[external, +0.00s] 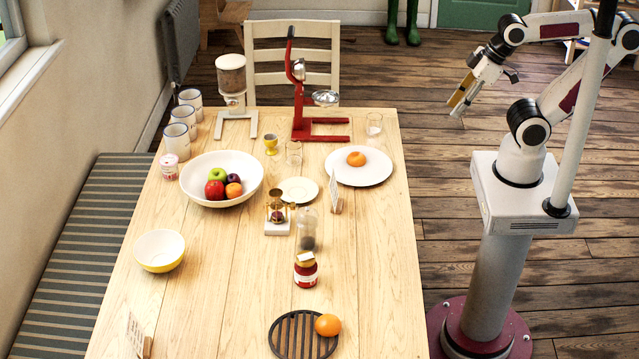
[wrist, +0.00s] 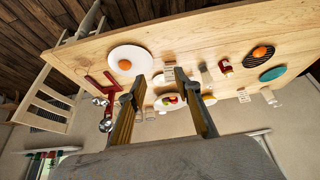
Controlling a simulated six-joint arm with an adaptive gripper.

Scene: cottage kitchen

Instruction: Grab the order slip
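Two printed paper slips stand in small wooden holders on the table. One slip (external: 335,190) is just below the large white plate; it also shows as a small pale card (wrist: 169,71) in the wrist view. The other slip (external: 133,332) is at the front left, and appears as a card (wrist: 243,95) on the right in the wrist view. I cannot tell which is the order slip. My gripper (external: 459,103) is in the air beyond the table's right edge, away from both slips. In the wrist view its fingers (wrist: 160,79) are apart with nothing between them.
The white plate (external: 347,177) with an orange, a red juicer stand (external: 296,100), a fruit bowl (external: 198,165), a glass shaker (external: 307,232) and a red jar (external: 306,275) stand on the table. A black trivet (external: 284,339) holds another orange. The table's right edge is mostly clear.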

